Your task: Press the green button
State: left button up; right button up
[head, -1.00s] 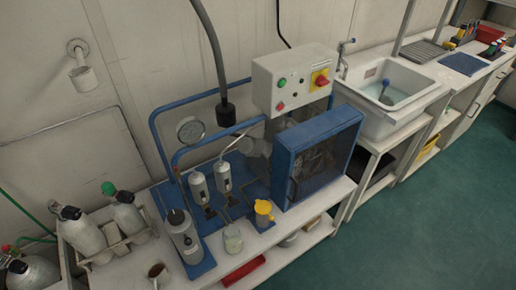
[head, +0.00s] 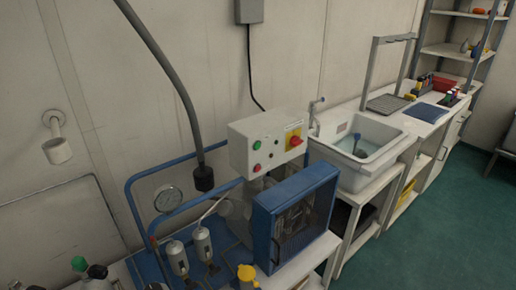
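The green button (head: 257,146) is on the front of a pale grey control box (head: 243,158), near its upper left. A red button (head: 257,168) sits below it. A small dark round fitting (head: 276,140) is to its right. A red rotary switch (head: 295,141) on a yellow plate is at the right of the box front. The box stands above the blue-framed machine, and nothing covers the green button. Neither of my grippers shows in the head view.
A blue guarded compressor unit (head: 292,220) stands below the box. A pressure gauge (head: 168,198), silver filter cylinders (head: 202,243) and a thick grey hose (head: 170,75) are to the left. A white sink (head: 360,150) is to the right. Green floor (head: 440,220) lies open in front.

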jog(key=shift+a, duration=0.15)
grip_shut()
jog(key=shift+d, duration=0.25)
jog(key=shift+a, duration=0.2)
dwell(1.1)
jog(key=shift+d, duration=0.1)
